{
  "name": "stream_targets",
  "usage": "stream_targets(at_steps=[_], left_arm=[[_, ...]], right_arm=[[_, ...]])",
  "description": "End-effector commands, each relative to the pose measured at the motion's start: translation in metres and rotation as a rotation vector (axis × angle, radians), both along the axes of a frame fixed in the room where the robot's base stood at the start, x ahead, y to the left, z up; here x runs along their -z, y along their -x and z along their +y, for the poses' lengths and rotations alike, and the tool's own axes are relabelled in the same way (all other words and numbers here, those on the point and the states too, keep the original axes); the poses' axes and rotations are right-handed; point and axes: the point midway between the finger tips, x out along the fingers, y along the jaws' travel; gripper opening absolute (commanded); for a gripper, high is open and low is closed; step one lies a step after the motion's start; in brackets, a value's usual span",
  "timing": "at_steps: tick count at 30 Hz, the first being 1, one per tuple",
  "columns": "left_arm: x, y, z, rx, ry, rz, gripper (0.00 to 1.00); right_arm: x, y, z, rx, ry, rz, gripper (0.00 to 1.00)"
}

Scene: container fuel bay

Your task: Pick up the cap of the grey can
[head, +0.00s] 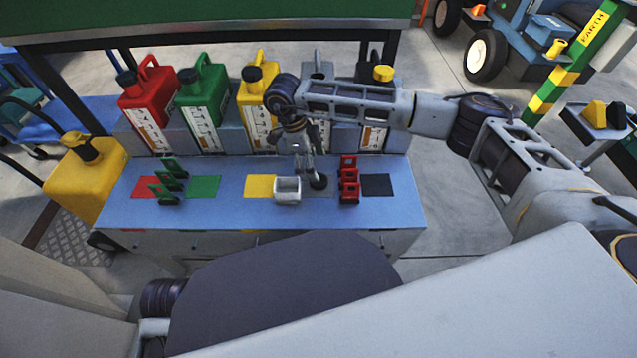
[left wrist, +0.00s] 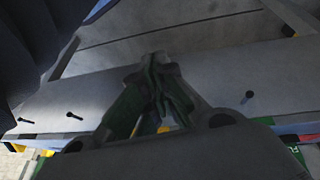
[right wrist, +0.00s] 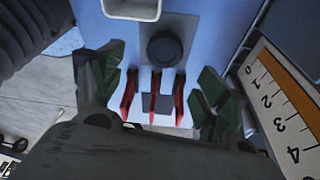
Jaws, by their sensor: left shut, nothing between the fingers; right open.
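A dark round cap (head: 319,181) lies on the grey square (head: 312,192) of the blue bench. In the right wrist view the cap (right wrist: 165,48) sits on the grey patch (right wrist: 179,22), beyond my fingertips. The grey can (head: 319,69) stands at the back of the bench, largely hidden by my right arm. My right gripper (head: 304,165) points down just above the cap; its fingers (right wrist: 160,82) are spread and empty. My left gripper (left wrist: 158,62) is shut and empty in the left wrist view, by the bench front, and is outside the head view.
A white open box (head: 287,190) stands left of the cap, and a red rack (head: 348,181) right. Green racks (head: 168,181) stand farther left. Red (head: 148,95), green (head: 203,95), yellow (head: 258,95) and black (head: 371,68) cans line the back.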

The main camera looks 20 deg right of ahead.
Motion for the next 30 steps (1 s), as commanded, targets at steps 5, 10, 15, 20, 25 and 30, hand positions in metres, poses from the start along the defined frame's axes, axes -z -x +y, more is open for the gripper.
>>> stream_targets(at_steps=[5, 10, 15, 20, 25, 30], left_arm=[[0.013, -0.003, -0.004, -0.003, 0.017, -0.019, 0.0], [0.022, -0.002, -0.006, -0.004, 0.028, -0.02, 0.0], [0.023, -0.001, -0.006, -0.004, 0.028, -0.017, 0.0], [0.021, -0.001, -0.006, -0.004, 0.029, -0.019, 0.0], [0.023, -0.002, -0.006, -0.005, 0.033, -0.027, 0.0], [0.035, -0.006, -0.01, -0.007, 0.051, -0.052, 0.0]], right_arm=[[0.023, 0.003, -0.006, 0.001, 0.001, 0.003, 0.75], [0.031, 0.004, -0.008, 0.0, 0.0, 0.001, 0.75], [0.032, 0.004, -0.008, 0.0, 0.001, 0.0, 0.75], [0.032, 0.004, -0.008, 0.0, 0.0, 0.001, 0.75], [0.037, 0.004, -0.009, 0.0, 0.001, 0.002, 0.75], [0.051, 0.002, -0.011, -0.001, 0.001, 0.002, 0.75]])
